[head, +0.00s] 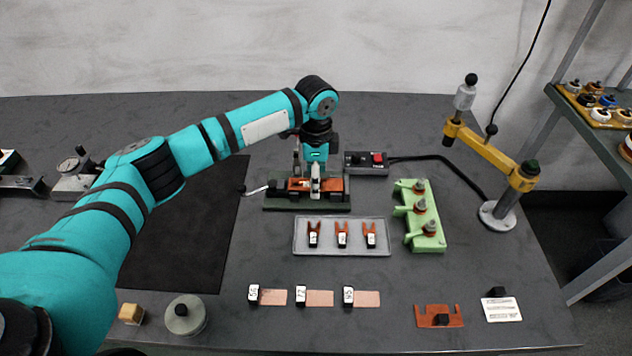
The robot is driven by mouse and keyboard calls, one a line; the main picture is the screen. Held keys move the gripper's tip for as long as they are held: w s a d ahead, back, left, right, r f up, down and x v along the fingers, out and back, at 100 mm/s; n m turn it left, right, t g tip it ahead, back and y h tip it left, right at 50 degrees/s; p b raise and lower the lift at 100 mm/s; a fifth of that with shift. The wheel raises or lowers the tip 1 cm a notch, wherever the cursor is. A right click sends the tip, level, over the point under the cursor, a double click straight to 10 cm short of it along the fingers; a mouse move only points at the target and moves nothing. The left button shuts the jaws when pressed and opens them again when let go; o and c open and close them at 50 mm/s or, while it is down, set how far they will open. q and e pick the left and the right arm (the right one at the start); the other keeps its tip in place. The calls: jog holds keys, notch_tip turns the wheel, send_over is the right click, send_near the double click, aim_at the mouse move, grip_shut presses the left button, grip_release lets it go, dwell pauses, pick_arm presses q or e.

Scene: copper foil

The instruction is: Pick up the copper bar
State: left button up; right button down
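My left gripper (315,188) points down over a dark green fixture (338,206) near the middle of the table. An orange-copper bar (298,185) lies in this fixture, partly hidden behind the gripper. The fingertips are at the bar, but whether they touch or grip it cannot be told. A second copper-coloured notched piece (423,318) with a black knob lies flat at the front right; no gripper is near it. My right gripper is not in view.
A grey tray (300,250) holds three orange forked pieces. Three thin copper strips (320,298) with black-and-white tabs lie in front. A green block (440,243) with posts and a yellow-armed stand (485,150) are right. A black mat (190,250) lies left.

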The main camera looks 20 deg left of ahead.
pick_arm(q)
jog(key=shift+f, duration=0.2)
grip_shut()
dwell(0.3)
jog(key=shift+r, duration=0.1)
